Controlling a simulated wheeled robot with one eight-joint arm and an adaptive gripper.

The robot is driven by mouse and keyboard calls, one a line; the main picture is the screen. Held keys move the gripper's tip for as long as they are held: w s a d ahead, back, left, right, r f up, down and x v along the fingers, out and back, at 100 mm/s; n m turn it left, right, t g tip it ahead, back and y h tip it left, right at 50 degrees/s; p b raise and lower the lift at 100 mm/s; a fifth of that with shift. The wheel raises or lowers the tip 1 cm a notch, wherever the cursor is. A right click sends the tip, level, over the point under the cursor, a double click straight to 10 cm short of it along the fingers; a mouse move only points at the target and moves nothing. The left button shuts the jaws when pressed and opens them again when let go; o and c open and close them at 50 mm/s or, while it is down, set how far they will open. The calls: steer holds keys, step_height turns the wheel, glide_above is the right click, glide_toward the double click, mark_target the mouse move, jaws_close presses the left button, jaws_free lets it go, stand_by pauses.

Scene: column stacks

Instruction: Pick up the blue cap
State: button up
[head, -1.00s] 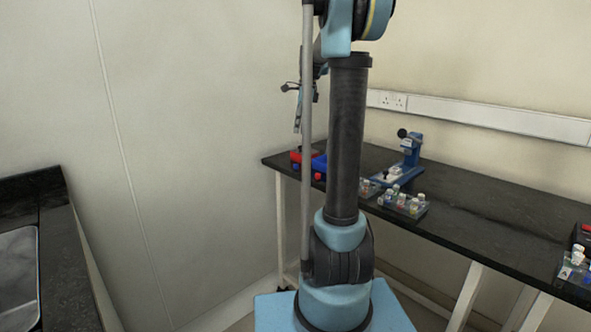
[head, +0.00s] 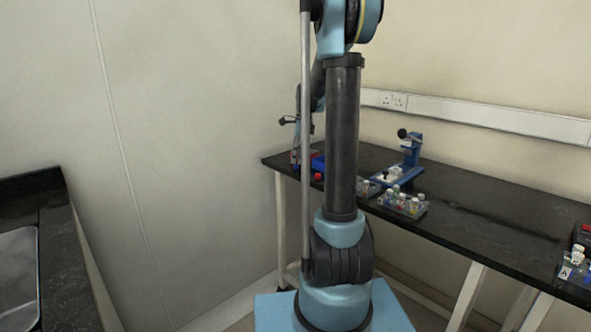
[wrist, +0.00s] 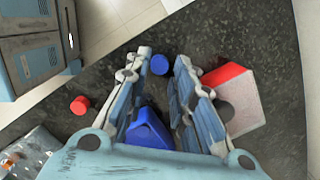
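The blue cap (wrist: 159,64) is a small round piece on the dark bench. In the wrist view it shows in the gap between the tips of my gripper (wrist: 162,60), which is open. I cannot tell how far above the cap the fingertips are. In the head view my gripper (head: 296,158) hangs over the left end of the bench. I cannot make out the blue cap in that view.
A blue box (wrist: 148,131) shows between my fingers, nearer the palm. A red-and-white box (wrist: 236,98) stands close to the right finger. A red cap (wrist: 79,105) lies left of the fingers. A clear rack (head: 403,204) and blue device (head: 410,160) stand farther right.

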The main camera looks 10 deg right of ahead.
steer(key=shift+a+f, duration=0.15)
steer(key=shift+f, duration=1)
steer(key=c, duration=0.3)
steer(key=shift+r, duration=0.15)
steer(key=shift+c, duration=0.2)
